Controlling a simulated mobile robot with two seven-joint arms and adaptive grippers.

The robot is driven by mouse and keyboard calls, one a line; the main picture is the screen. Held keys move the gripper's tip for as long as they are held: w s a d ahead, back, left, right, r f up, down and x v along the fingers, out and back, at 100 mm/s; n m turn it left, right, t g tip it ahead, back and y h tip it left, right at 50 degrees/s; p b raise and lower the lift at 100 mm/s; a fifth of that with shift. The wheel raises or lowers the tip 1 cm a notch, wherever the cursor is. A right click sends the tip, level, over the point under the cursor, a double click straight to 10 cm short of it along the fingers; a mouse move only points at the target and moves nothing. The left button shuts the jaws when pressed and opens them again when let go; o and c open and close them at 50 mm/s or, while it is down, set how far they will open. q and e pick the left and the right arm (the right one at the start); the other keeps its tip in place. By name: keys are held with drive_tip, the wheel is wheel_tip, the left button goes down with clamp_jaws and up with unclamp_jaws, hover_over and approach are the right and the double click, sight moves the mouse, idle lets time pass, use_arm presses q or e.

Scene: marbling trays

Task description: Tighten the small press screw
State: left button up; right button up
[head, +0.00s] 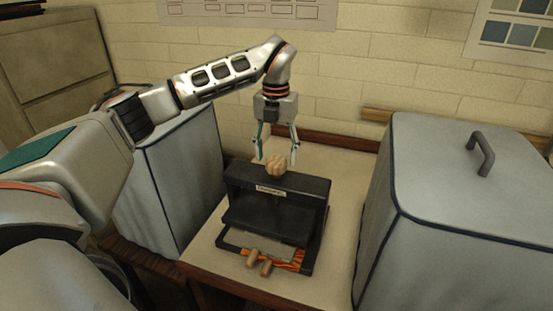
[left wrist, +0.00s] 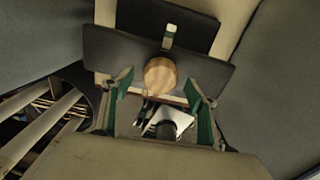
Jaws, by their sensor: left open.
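The small press (head: 274,207) is a black frame with a label on its top beam, standing on the table. Its screw knob (head: 275,166) is a round, ribbed, pale wooden ball on top of the beam. In the left wrist view the knob (left wrist: 160,75) lies just ahead of the fingertips, roughly centred between them. My left gripper (head: 275,158) points down from above, open, with one finger on each side of the knob; I cannot tell whether either finger touches it. My right gripper does not show.
Orange marbled material and two wooden pegs (head: 259,262) lie at the front of the press base. Grey covered boxes stand close on the left (head: 165,180) and right (head: 450,190). Bare table top (head: 338,215) shows right of the press. A brick wall is behind.

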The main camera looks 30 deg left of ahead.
use_arm(q)
drive_tip(key=shift+f, duration=0.95)
drive_tip(key=c, duration=1.1)
drive_tip(key=shift+c, duration=0.2)
drive_tip(key=shift+m, duration=0.4)
